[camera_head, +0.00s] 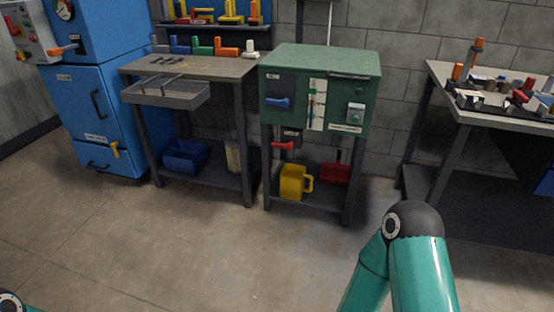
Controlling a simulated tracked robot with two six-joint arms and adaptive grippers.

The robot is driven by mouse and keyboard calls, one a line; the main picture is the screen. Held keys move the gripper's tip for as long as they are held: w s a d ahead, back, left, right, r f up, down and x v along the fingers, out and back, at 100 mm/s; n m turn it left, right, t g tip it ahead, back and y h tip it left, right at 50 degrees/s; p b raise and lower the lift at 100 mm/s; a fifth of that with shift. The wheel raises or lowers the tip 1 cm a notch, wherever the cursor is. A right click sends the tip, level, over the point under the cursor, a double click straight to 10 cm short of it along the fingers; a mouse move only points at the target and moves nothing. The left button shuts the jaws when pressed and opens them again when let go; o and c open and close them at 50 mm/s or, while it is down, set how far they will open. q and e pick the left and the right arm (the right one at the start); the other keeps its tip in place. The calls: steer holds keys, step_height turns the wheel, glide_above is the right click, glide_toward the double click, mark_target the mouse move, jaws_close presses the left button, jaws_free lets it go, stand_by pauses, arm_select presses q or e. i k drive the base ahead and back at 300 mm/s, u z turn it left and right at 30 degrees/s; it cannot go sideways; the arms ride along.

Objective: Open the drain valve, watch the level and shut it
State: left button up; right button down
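A green cabinet (345,88) stands on a dark frame in the centre. A white level gauge strip (317,104) with small coloured marks runs down its front; I cannot read the level. A red lever (283,145), which looks like the drain valve handle, sits below the cabinet's left part and points roughly sideways. A blue lever (277,101) is on a dark panel on the front left. A yellow jug (292,182) stands on the shelf below the red lever. Neither gripper is in view; my teal arm link shows at the lower right, away from the cabinet.
A red container (335,173) sits beside the jug. A workbench (228,66) with a grey tray (165,96) stands left, beyond it a blue machine (96,90). Another table (500,120) with small parts is at right. The floor in front is clear.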

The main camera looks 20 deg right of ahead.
mark_target(289, 145)
steer(key=z, duration=0.65)
steer(key=i, duration=1.9)
steer(key=u, duration=0.6)
steer(key=k, duration=0.85)
steer(key=u, duration=0.2)
steer(key=i, duration=0.9)
steer(key=z, duration=0.05)
